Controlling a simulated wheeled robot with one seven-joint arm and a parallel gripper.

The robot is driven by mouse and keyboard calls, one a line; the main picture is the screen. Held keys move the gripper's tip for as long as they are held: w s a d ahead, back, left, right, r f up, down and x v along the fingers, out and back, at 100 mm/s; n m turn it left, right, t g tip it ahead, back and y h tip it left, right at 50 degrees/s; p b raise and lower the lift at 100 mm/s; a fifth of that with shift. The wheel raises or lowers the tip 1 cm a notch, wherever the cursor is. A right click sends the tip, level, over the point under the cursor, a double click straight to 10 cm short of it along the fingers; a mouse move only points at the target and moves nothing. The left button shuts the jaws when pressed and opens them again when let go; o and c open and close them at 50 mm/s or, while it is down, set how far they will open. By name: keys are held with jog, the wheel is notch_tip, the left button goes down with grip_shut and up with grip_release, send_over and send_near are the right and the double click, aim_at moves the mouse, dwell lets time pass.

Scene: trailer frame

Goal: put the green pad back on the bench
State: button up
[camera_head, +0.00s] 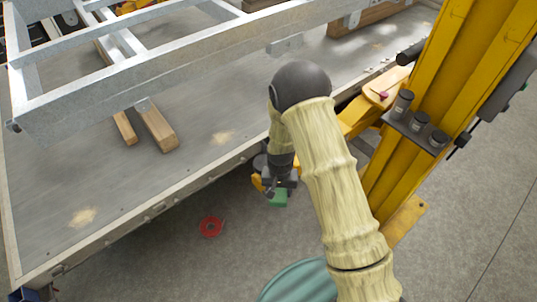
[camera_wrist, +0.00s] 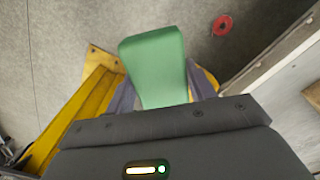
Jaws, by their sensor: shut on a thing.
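The green pad (camera_wrist: 153,62) is held between the fingers of my gripper (camera_wrist: 160,92) in the wrist view, its free end sticking out past them. In the head view the pad (camera_head: 278,198) shows as a small green piece just below my gripper (camera_head: 272,186), beside the bench's front edge and lower than its top. The bench (camera_head: 75,180) is a wide grey surface at the left and back. Its edge also shows at the right of the wrist view (camera_wrist: 282,66). My arm covers part of the space right of the gripper.
A galvanised trailer frame (camera_head: 150,92) stands over the bench on wooden blocks (camera_head: 157,127). A yellow post (camera_head: 430,100) with dark cylinders (camera_head: 420,121) rises at the right. A red ring (camera_head: 210,227) lies on the floor. The bench's front left is bare.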

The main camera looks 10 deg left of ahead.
jog(key=s+d+f+b, duration=0.1)
jog(key=d+f+b, duration=0.3)
jog(key=d+f, duration=1.4)
jog(key=shift+s+f, duration=0.25)
jog(key=shift+f, duration=0.25)
jog(key=shift+s, duration=0.1)
